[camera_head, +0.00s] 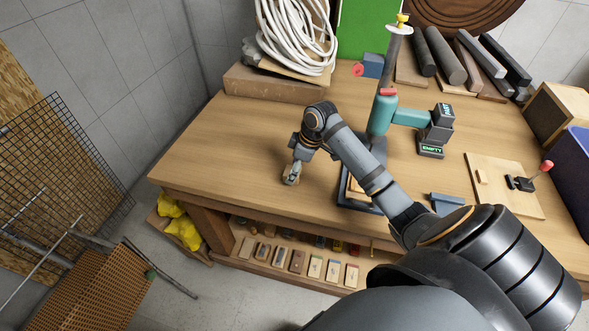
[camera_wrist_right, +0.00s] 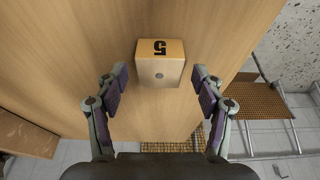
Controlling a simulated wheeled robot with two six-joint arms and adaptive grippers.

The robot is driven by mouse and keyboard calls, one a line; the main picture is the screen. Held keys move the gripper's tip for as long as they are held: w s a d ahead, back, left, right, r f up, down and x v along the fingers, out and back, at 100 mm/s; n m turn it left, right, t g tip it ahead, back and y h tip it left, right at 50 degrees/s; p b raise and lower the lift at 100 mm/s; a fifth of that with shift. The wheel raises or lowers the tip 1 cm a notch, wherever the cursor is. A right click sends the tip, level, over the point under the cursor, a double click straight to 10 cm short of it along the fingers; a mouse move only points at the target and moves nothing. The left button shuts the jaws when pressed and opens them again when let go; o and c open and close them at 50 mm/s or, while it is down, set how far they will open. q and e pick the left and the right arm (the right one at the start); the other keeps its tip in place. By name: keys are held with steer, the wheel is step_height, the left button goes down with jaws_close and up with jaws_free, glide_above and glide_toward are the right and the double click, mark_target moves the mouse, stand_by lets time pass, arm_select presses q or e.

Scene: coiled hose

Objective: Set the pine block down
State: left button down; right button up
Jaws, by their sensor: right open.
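The pine block (camera_wrist_right: 160,70) shows in the right wrist view, a pale wooden block with a black 5 on one face and a small dark round mark on another. It appears to rest on the wooden tabletop (camera_head: 240,130). My right gripper (camera_wrist_right: 160,76) is open, with one finger on each side of the block and a visible gap at both. In the head view my right gripper (camera_head: 292,176) is low over the table's left front part, and the block there is mostly hidden by it. My left gripper is not in view.
A teal and grey device (camera_head: 382,115) with an EMPTY label stands behind my right arm. A coiled white hose (camera_head: 296,38) sits on a box at the back left. Dark cylinders (camera_head: 445,55) lie at the back right. The table left of the gripper is clear.

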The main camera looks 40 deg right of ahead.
steer(key=v, duration=0.7)
steer(key=shift+b, duration=0.4)
steer(key=shift+r, duration=0.1)
